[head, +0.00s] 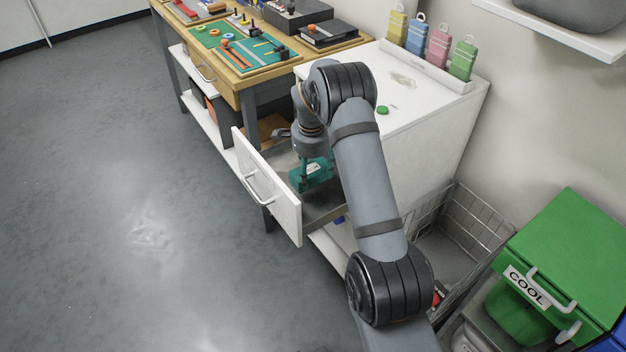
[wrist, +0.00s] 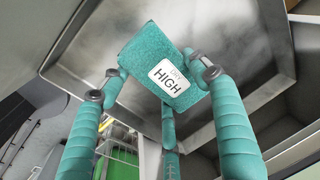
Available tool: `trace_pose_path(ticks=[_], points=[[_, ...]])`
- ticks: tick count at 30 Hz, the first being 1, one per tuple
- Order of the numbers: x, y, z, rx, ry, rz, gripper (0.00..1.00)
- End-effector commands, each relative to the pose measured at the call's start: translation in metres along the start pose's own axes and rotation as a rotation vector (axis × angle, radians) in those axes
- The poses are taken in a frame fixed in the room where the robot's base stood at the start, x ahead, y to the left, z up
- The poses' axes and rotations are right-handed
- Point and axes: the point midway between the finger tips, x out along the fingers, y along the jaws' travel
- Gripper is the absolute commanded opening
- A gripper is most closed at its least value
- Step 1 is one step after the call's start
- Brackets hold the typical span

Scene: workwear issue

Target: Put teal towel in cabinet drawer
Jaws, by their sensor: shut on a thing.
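The teal towel (wrist: 140,51) is a folded block with a white label reading "HIGH" in the wrist view. My gripper (wrist: 162,72) has teal-covered fingers and is shut on the towel, with fingers on both sides of it. In the head view, my gripper and the towel make a teal patch (head: 313,172) low behind the front of the open cabinet drawer (head: 262,190). The grey drawer interior (wrist: 225,35) shows behind the towel in the wrist view. I cannot tell whether the towel touches the drawer floor. My arm hides part of the drawer.
The white cabinet (head: 425,115) carries a small green disc (head: 382,110) and several coloured tags (head: 438,45). A workbench (head: 255,85) with tools stands beyond. A wire basket (head: 470,225) and a green bin labelled "COOL" (head: 570,240) are at right. The floor at left is clear.

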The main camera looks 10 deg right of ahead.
Motion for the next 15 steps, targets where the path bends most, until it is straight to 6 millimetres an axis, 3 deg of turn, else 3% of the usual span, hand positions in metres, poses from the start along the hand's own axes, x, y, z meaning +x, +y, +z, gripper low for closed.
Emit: trace_pose_path(ticks=[6, 15], points=[[0.029, 0.004, 0.004, -0.001, -0.002, 0.003, 0.32], [0.032, 0.004, 0.004, -0.001, -0.001, 0.001, 0.32]])
